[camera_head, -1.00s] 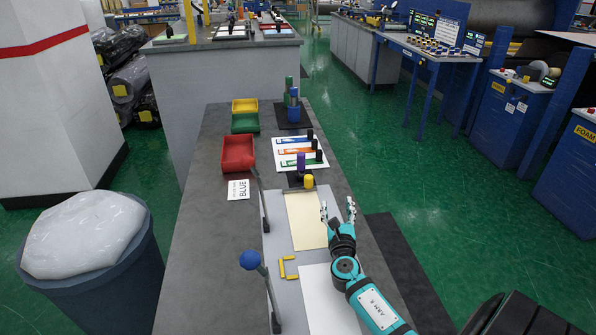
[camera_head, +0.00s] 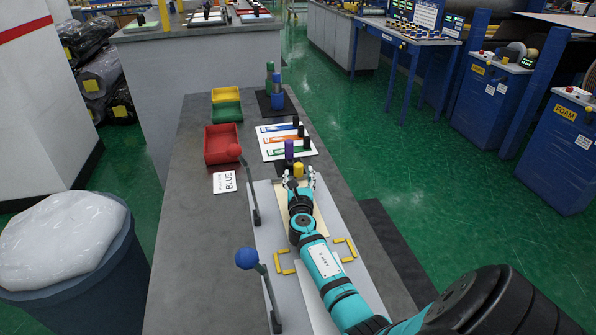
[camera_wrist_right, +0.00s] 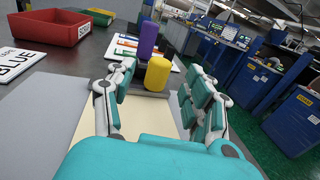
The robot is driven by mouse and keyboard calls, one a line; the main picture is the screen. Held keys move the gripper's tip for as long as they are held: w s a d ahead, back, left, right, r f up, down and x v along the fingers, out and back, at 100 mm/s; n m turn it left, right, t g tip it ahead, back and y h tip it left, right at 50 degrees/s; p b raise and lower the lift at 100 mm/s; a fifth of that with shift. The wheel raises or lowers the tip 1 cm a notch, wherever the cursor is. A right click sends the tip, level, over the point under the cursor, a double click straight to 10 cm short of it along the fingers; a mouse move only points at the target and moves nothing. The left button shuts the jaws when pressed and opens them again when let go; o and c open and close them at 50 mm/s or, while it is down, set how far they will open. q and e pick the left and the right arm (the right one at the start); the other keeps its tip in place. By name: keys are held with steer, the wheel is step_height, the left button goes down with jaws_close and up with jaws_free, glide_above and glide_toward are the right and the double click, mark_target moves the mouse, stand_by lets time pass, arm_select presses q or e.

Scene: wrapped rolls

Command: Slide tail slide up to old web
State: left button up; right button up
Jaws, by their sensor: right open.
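My right gripper (camera_head: 301,181) is open over the cream sheet (camera_head: 319,224), with its fingers pointing up the bench. In the right wrist view, a yellow cylindrical knob (camera_wrist_right: 158,74) stands upright between and just beyond the open fingers (camera_wrist_right: 157,88). I cannot tell whether they touch it. The yellow knob also shows in the head view (camera_head: 299,169). A purple knob (camera_wrist_right: 148,40) stands behind it on a dark base (camera_wrist_right: 150,94). My left gripper is out of view.
A red-knobbed lever (camera_head: 234,150) and a blue-knobbed lever (camera_head: 246,258) stand along the plate's left side. Yellow brackets (camera_head: 285,263) lie beside my arm. A red tray (camera_head: 222,145), a BLUE card (camera_head: 224,182) and a colored-strip board (camera_head: 287,140) lie farther up.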

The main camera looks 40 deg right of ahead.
mark_target(299, 169)
steer(key=b+x, duration=0.2)
steer(key=x, duration=0.2)
steer(key=shift+w+d+f, duration=0.1)
steer(key=shift+d, duration=0.1)
steer(key=shift+w+d, duration=0.35)
steer(key=shift+w, duration=0.15)
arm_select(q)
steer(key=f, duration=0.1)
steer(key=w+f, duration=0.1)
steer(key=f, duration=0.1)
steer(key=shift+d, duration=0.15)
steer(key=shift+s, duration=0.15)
